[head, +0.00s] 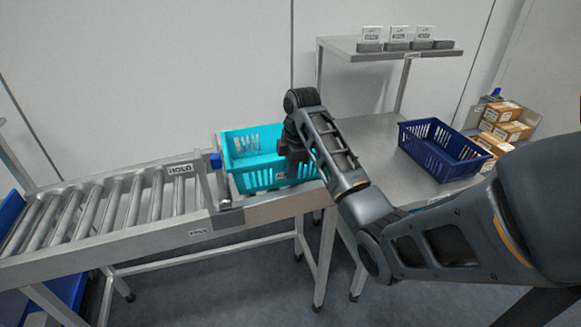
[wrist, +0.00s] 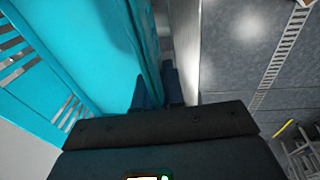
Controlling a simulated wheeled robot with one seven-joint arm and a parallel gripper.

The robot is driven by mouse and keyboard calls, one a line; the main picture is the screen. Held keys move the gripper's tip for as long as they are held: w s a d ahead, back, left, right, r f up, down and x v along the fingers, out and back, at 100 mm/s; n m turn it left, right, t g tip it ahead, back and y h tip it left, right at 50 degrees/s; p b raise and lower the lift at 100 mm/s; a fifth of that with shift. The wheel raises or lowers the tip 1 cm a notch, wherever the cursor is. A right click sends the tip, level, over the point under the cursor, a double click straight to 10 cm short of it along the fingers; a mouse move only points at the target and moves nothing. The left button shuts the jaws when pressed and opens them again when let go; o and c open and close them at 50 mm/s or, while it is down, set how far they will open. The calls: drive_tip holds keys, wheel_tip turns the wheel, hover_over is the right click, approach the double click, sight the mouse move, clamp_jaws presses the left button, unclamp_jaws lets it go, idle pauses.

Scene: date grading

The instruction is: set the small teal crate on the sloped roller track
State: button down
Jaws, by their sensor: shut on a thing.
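The small teal crate (head: 262,180) is at the right end of the sloped roller track (head: 120,237), right of the gate with a blue knob. It looks level; I cannot tell whether its base rests on the track or is just above it. My gripper (head: 290,165) is at the crate's right end, shut on its wall. In the wrist view, the two dark fingers (wrist: 156,90) stand either side of the teal crate's wall (wrist: 95,50). My forearm hides part of the crate's right side in the head view.
A metal table (head: 375,155) adjoins the track on the right, with a navy crate (head: 440,150) on it. Brown boxes (head: 503,130) stand at the far right. A raised shelf (head: 350,47) holds several labelled blocks.

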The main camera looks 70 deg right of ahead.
drive_tip(key=c, duration=1.2)
unclamp_jaws()
drive_tip(key=shift+c, duration=0.2)
wheel_tip(320, 180, up, 13)
drive_tip(key=s+p, duration=0.1)
drive_tip(key=p, duration=0.3)
drive_tip(key=shift+s+a, duration=0.15)
drive_tip(key=shift+s, duration=0.25)
